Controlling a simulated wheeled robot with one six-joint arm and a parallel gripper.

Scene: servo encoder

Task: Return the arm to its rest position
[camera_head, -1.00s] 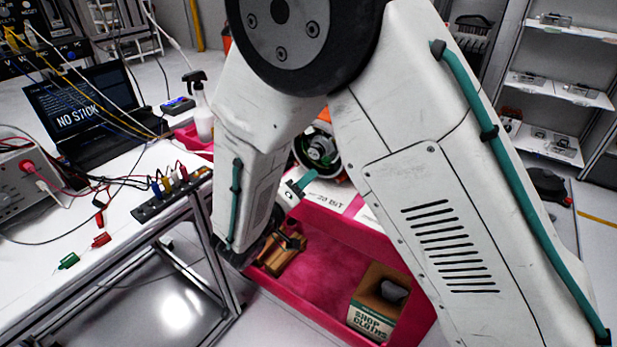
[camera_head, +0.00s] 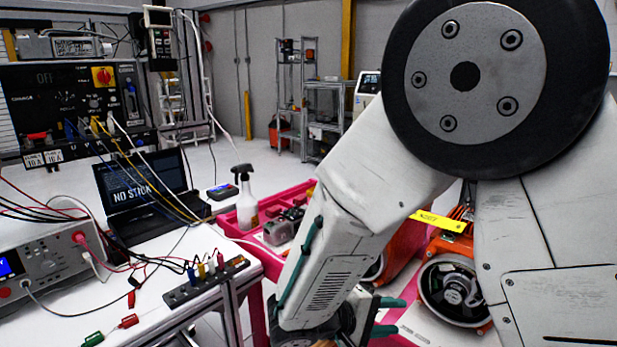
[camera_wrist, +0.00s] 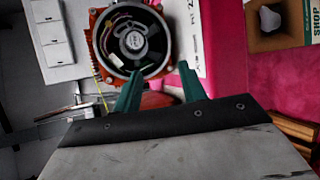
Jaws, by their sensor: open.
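My arm fills the right and middle of the head view, with its large dark elbow joint at upper right. My gripper (camera_head: 389,315) shows low in the head view, with two teal fingers spread apart and nothing seen between them. In the wrist view my gripper (camera_wrist: 159,88) is open too, its teal fingertips apart below a round motor with a fan-like dark opening. That motor, in an orange housing (camera_wrist: 97,45), lies beyond the fingers. The motor (camera_head: 452,290) also shows in the head view, right of the gripper. I cannot tell the exact gap.
A white bench (camera_head: 180,322) with a laptop (camera_head: 145,188), power supply (camera_head: 45,262), terminal strip and loose leads stands at left. A spray bottle (camera_head: 246,205) stands on the pink cart (camera_head: 297,193). A cardboard box (camera_wrist: 280,40) sits at upper right in the wrist view. Open floor lies behind.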

